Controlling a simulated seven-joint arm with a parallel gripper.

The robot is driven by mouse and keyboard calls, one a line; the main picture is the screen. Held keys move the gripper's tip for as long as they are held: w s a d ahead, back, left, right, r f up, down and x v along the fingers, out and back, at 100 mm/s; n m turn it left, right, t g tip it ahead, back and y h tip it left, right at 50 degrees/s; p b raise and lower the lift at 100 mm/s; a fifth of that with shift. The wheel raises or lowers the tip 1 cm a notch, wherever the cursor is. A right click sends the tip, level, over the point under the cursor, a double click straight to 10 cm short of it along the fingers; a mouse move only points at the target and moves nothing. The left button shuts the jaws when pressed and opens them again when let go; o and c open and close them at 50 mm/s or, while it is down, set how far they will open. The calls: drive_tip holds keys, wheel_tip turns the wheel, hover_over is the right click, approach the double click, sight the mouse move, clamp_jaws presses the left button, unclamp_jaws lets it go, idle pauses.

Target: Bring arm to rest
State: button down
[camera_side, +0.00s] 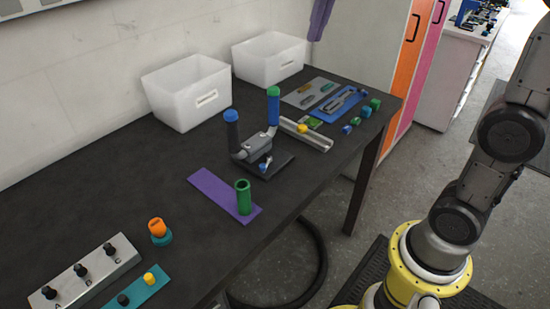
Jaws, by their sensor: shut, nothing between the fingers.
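My arm rises from its yellow base at the right, beside the dark table (110,178), and its upper part leaves the top right of the picture. My gripper is not in this view, so its place and state do not show. No part of the arm that I see touches the table or the things on it.
A handlebar-like fixture (262,138) with blue and green grips stands mid-table. A green cylinder (243,198) stands on a purple strip (215,193). White bins (187,95) stand against the wall. A grey A-B-C block (84,274) and an orange knob (157,228) are at the front left.

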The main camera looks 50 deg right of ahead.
drive_tip(key=s+a+f+n+t, duration=0.2)
drive_tip(key=s+f, duration=0.2)
drive_tip(key=s, duration=0.8)
drive_tip(key=s+f+n, duration=0.2)
drive_tip(key=s+f, duration=0.4)
drive_tip(key=f, duration=0.5)
drive_tip(key=shift+s+a+f+n+t, duration=0.25)
drive_tip(key=shift+s+n+t, duration=0.05)
drive_tip(key=shift+s+t, duration=0.1)
